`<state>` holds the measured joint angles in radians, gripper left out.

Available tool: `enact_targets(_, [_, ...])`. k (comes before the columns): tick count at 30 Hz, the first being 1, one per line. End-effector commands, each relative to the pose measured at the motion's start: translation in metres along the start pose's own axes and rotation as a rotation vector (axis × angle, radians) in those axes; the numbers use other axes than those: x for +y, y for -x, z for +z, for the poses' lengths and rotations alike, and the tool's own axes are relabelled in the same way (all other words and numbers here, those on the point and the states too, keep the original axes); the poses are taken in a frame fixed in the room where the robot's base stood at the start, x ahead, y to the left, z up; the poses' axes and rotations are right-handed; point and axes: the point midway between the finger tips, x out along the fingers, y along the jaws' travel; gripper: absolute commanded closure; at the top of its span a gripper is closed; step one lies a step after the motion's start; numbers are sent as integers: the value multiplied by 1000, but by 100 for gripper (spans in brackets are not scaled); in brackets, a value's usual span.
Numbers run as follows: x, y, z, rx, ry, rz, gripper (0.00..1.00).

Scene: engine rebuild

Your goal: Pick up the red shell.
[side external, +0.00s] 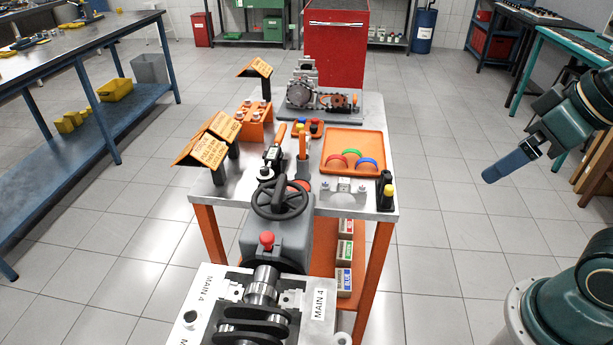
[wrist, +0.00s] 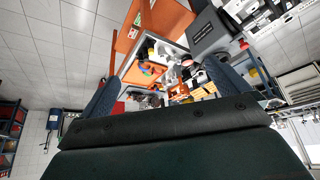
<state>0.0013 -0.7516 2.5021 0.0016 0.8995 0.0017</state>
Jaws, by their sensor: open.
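The red shell (side external: 336,161) is a small half-ring arc in the orange tray (side external: 377,143) on the cart top. It sits at the left of a green shell (side external: 350,154) and a blue shell (side external: 367,162). My gripper (side external: 496,174) hangs in the air to the right of the cart, well apart from the tray. Only its blue finger side shows there. In the wrist view its two blue fingers (wrist: 165,68) stand wide apart with nothing held between them. The cart top shows small and far between them, and I cannot make out the red shell clearly there.
A grey housing with a handwheel (side external: 280,198) and an engine block with a crankshaft (side external: 263,288) stand in front. A silver bracket (side external: 343,190) and a black bottle with a yellow cap (side external: 386,190) flank the tray's near side. Open floor lies between cart and gripper.

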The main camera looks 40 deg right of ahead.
Motion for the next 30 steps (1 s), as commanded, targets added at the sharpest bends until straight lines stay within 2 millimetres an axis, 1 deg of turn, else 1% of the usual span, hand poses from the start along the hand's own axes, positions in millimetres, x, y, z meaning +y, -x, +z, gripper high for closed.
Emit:
enact_targets(13, [0,0,-1,0,4,-2,0])
enact_targets(17, [0,0,-1,0,4,-2,26])
enact_targets(18, [0,0,-1,0,4,-2,33])
enact_targets(20, [-1,0,-1,0,4,-2,45])
enact_targets(21, [-1,0,-1,0,4,-2,53])
enact_targets(22, [-1,0,-1,0,4,-2,56])
enact_targets(30, [-1,0,-1,0,5,-2,56])
